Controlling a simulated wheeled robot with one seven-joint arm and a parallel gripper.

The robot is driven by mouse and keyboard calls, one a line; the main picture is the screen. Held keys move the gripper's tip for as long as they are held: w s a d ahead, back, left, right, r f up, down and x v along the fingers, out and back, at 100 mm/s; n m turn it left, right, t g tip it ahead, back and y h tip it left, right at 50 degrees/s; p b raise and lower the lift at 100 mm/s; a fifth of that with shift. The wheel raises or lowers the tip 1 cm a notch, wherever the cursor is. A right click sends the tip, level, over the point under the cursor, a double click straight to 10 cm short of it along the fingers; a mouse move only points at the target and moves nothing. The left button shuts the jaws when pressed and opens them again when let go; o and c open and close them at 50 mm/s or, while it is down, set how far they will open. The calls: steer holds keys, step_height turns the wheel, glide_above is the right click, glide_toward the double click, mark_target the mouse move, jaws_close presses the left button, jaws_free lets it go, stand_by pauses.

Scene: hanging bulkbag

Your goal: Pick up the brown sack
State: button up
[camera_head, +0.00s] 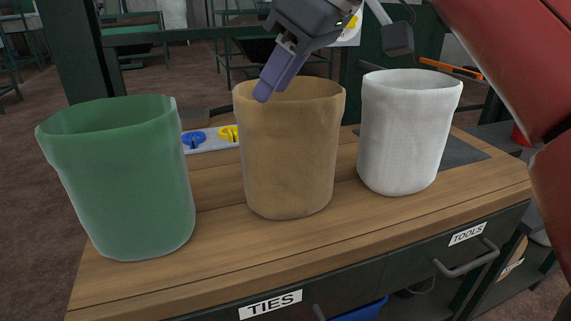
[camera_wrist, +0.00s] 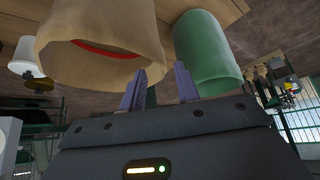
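The brown sack (camera_head: 290,150) stands upright, open at the top, in the middle of the wooden bench, between a green and a white sack. My gripper (camera_head: 265,94) comes down from above at its left rim. Only one purple finger shows clearly in the head view, its tip overlapping the rim. In the wrist view, my gripper (camera_wrist: 160,72) has its two fingers apart. The left finger overlaps the mouth edge of the brown sack (camera_wrist: 95,30), and the right finger is in front of the green sack. Whether the sack wall lies between the fingers, I cannot tell.
The green sack (camera_head: 125,185) stands at the left and the white sack (camera_head: 408,130) at the right, close to the brown one. Behind is a pale strip with blue and yellow pieces (camera_head: 208,138). The bench (camera_head: 225,240) has drawers in front.

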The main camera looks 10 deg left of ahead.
mark_target(288, 138)
steer(key=b+x, duration=0.1)
steer(key=x, duration=0.3)
steer(key=shift+w+d+f, duration=0.1)
steer(key=shift+w+f, duration=0.05)
steer(key=shift+f, duration=0.15)
jaws_close()
